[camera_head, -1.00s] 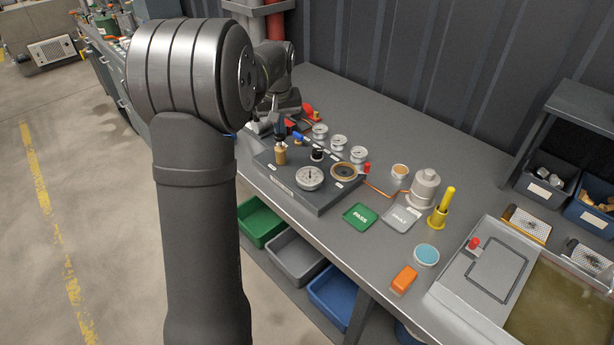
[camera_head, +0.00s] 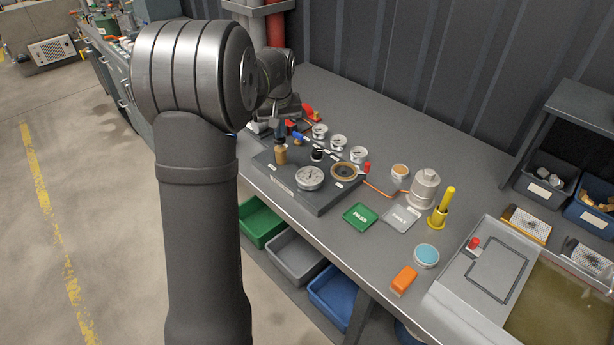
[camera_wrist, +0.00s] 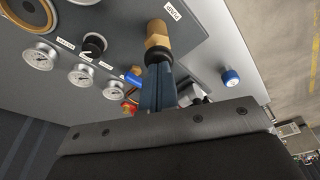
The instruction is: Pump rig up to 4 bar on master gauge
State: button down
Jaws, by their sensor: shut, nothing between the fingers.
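The brass pump (camera_head: 281,156) stands upright at the left side of the grey rig panel (camera_head: 330,199). In the wrist view the brass pump (camera_wrist: 157,36) has a dark collar and sits beside a PUMP label. My gripper (camera_wrist: 157,72) is shut and empty, its blue fingertips at the pump's collar end; whether they touch it I cannot tell. In the head view my gripper (camera_head: 280,138) is right above the pump, partly hidden by my arm. The large white-faced gauge (camera_head: 310,177) is at the panel's front; its reading is too small to tell.
Several small gauges stand along the panel's back, one here (camera_head: 338,143). PASS (camera_head: 361,215) and grey (camera_head: 401,217) plates lie to the right.

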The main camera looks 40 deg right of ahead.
jog(key=shift+f, duration=0.6)
jog(key=shift+r, duration=1.45)
jog(key=shift+f, duration=0.15)
